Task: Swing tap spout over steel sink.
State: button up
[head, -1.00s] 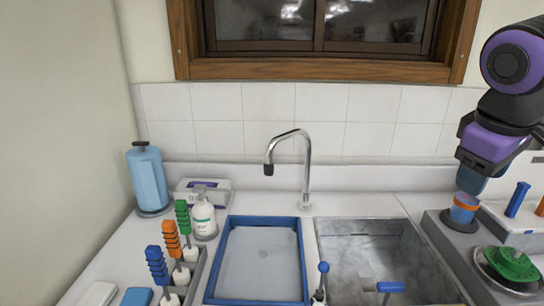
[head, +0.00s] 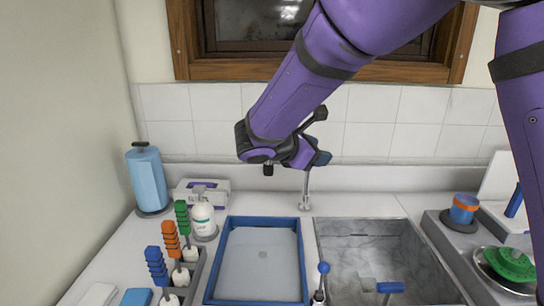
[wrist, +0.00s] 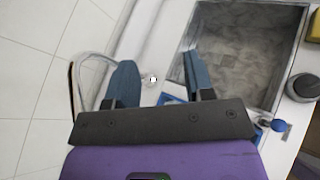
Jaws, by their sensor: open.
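The chrome tap stands behind the basins. My arm hides the upper bend. The steel sink (head: 375,245) is to the right of the tap; it also shows in the wrist view (wrist: 245,50). My gripper (head: 321,158) is beside the tap post at upper height, pointing right. In the wrist view its two blue fingers (wrist: 158,65) are apart, with the tap base seen between them. I cannot tell whether they touch the tap.
The blue-rimmed basin (head: 262,255) lies left of the sink. Blue-handled levers (head: 323,268) stand in front. The wall and window frame (head: 320,72) are close behind.

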jog(key=w+a+f+n+t+y, duration=0.1)
jog(key=a+f+n+t, duration=0.25)
jog(key=a, duration=0.45)
jog(key=a+f+n+t, duration=0.2)
jog(key=a+n+t, duration=0.15)
jog(key=a, duration=0.55)
jog(key=x, duration=1.1)
jog(key=shift+d+f+n, duration=0.2)
jog(key=shift+f+n, duration=0.1)
jog(key=shift+s, duration=0.1)
grip_shut()
